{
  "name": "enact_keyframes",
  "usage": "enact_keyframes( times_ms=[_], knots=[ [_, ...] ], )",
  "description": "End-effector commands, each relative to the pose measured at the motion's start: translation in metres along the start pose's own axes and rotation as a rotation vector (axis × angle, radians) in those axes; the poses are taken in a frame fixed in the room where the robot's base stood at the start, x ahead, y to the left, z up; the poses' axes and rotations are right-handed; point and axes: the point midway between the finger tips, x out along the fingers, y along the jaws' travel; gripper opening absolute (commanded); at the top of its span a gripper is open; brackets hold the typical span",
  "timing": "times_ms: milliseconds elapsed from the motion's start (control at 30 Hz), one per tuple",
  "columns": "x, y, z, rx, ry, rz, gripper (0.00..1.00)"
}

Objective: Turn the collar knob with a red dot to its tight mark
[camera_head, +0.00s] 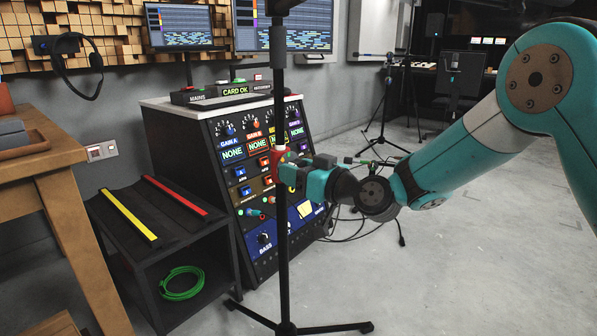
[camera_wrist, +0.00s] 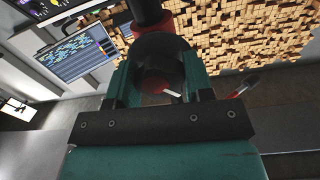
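The dark round collar knob (camera_wrist: 158,55) fills the space between my gripper's two teal fingers in the wrist view. A dark red patch and a short white line show at its lower face, partly in shadow; I cannot tell whether the line meets a mark. A red collar (camera_wrist: 187,38) shows behind the knob around the dark pole. My gripper (camera_wrist: 158,75) appears shut on the knob, with a finger at each side.
The black stand (camera_head: 282,245) rises from a tripod foot on the floor. Behind it stands a control console (camera_head: 180,150) with knobs and lit labels. A black shelf (camera_head: 115,215) with a green cable coil (camera_head: 181,283) and a wooden table (camera_head: 50,165) are at left.

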Motion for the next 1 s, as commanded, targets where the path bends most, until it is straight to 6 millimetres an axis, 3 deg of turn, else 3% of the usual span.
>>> enact_keyframes(
  times_ms=[433,1000],
  knots=[
    [-0.0005,-0.0007,-0.0007,0.071,-0.001,-0.001,0.24],
    [-0.0007,-0.0019,-0.0013,0.501,-0.004,-0.001,0.24]
  ],
)
